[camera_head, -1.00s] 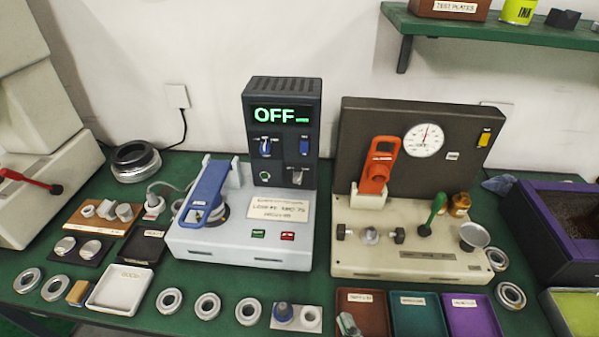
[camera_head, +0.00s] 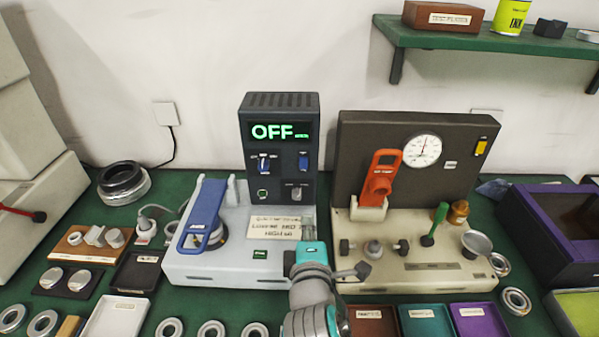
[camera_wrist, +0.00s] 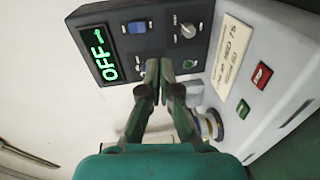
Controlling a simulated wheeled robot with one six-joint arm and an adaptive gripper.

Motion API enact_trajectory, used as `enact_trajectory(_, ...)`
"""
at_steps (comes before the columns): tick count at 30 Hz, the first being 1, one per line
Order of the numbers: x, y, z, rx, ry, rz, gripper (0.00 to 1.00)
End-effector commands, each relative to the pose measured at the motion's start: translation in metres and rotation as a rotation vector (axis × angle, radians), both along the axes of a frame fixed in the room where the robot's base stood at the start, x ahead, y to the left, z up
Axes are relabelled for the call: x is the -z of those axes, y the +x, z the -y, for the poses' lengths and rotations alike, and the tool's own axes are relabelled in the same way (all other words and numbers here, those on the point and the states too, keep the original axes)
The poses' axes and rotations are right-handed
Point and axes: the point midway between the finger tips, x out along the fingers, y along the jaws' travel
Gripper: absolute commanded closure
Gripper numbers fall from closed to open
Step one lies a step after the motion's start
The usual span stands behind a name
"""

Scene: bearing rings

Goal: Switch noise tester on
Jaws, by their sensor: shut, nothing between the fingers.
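The noise tester has a dark upright panel (camera_head: 280,110) and a pale base (camera_head: 225,260). Its display (camera_head: 279,132) reads OFF in green. Below the display are a blue toggle (camera_head: 264,163), a blue rocker (camera_head: 303,161), a round green-ringed control (camera_head: 262,194) and a grey knob (camera_head: 297,192). My gripper (camera_head: 308,228) is in front of the base's right side. In the wrist view its fingers (camera_wrist: 159,68) are together and empty, pointing at the panel and partly covering the toggle. That view also shows the blue rocker (camera_wrist: 137,27), the knob (camera_wrist: 187,30) and a red button (camera_wrist: 262,75).
A blue lever (camera_head: 203,215) stands on the base's left. A gauge device with an orange lever (camera_head: 380,180) is close on the right. Rings and trays line the front; a green shelf (camera_head: 480,36) hangs at upper right.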

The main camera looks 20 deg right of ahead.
Motion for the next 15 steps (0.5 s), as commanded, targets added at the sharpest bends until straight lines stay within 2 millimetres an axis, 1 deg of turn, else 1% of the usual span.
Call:
enact_trajectory(1, -0.009, 0.004, -0.002, 0.007, -0.012, 0.003, 1.0)
enact_trajectory(6, -0.025, 0.011, -0.003, 0.03, -0.043, -0.003, 1.0)
enact_trajectory(9, -0.029, 0.012, -0.003, 0.036, -0.052, -0.005, 1.0)
enact_trajectory(15, -0.029, 0.012, -0.003, 0.038, -0.054, -0.007, 1.0)
